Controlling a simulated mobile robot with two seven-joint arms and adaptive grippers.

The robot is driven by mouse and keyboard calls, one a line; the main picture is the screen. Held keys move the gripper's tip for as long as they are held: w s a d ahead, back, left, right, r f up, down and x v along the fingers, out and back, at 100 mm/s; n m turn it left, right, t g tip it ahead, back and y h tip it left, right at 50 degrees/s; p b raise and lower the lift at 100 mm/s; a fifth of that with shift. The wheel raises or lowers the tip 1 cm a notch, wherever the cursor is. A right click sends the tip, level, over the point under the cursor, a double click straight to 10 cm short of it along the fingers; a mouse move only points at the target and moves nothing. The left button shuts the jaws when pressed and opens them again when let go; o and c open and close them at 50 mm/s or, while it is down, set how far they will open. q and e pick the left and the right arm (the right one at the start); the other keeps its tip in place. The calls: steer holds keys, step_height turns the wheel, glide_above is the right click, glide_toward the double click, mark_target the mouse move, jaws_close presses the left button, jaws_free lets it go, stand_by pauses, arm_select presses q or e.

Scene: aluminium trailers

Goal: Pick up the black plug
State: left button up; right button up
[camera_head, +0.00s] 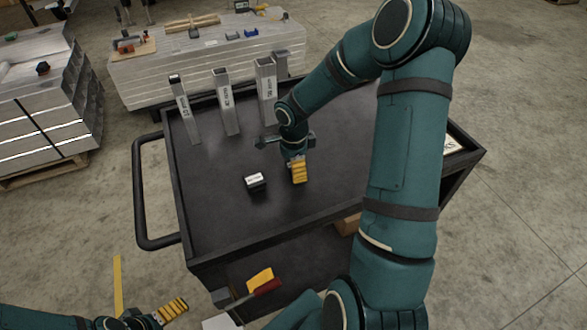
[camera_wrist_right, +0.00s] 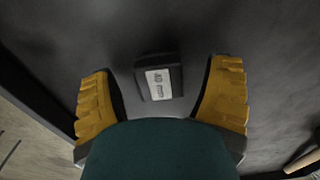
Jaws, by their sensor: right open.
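The black plug (camera_head: 255,181) is a small block with a white label on one face. It rests on the dark top of the cart, left of my right gripper in the head view. My right gripper (camera_head: 298,172) is above the cart top and open. In the right wrist view the plug (camera_wrist_right: 158,77) lies between the directions of the two yellow fingers, ahead of them and not touching either one. My left gripper (camera_head: 171,309) is low at the bottom left, outside the cart; only part of its yellow finger pads shows.
Several square aluminium tubes (camera_head: 225,101) with labels stand at the cart's back edge. The black cart (camera_head: 215,225) has a raised rim and a handle (camera_head: 139,190) on the left. A yellow item (camera_head: 260,280) shows below the cart top. The cart top left of the plug is clear.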

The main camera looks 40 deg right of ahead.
steer(key=shift+c, duration=0.3)
steer(key=c, duration=1)
steer(key=shift+c, duration=0.2)
